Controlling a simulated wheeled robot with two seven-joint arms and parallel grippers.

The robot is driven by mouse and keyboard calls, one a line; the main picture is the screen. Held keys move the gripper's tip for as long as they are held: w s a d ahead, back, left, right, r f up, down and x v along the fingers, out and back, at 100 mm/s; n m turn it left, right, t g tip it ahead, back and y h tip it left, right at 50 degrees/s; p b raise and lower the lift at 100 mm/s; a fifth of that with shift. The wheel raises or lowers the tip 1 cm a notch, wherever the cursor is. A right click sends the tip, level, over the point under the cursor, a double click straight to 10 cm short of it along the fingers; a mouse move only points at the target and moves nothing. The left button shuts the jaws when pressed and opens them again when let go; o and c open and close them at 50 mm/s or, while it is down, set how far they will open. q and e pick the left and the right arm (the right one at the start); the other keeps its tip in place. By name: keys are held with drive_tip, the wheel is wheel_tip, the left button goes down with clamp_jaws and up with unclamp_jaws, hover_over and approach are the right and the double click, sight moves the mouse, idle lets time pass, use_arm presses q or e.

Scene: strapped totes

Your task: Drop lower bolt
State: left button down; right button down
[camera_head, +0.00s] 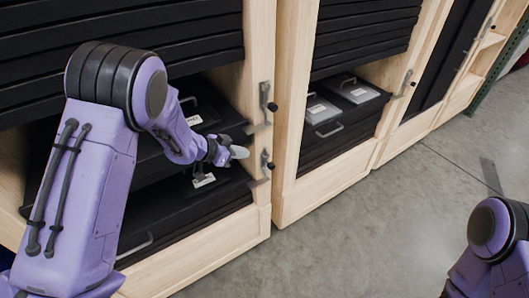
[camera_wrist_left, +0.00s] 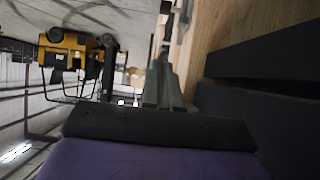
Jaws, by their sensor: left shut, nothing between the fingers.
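The lower bolt (camera_head: 266,162) is a small metal latch with a dark knob on the pale wooden post, at the height of the lower black tote. A matching upper bolt (camera_head: 267,100) sits above it on the same post. My left gripper (camera_head: 240,152) is shut and empty, just left of the lower bolt in the head view; I cannot tell whether it touches it. In the left wrist view the grey fingers (camera_wrist_left: 165,85) are together, close to the wood. My right arm shows at the lower right, but its gripper is out of view.
Black strapped totes (camera_head: 190,215) with handles and white labels fill the wooden cabinet around my left arm. A second bay (camera_head: 345,120) stands to the right. The grey floor (camera_head: 370,235) is open in front. A yellow vehicle (camera_wrist_left: 68,52) shows in the left wrist view.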

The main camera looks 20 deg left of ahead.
sight(265, 162)
use_arm(q)
drive_tip(key=shift+w+f, duration=0.1)
drive_tip(key=shift+f, duration=0.05)
drive_tip(key=p+x, duration=0.1)
drive_tip(key=x, duration=0.3)
drive_tip(key=f+x, duration=0.1)
drive_tip(key=x, duration=0.3)
drive_tip(key=s+p+x, duration=0.1)
drive_tip(key=x, duration=0.3)
drive_tip(key=shift+w+a+f+p, duration=0.1)
drive_tip(key=shift+a+f+p, duration=0.15)
drive_tip(key=shift+f+p, duration=0.15)
drive_tip(key=shift+f, duration=0.4)
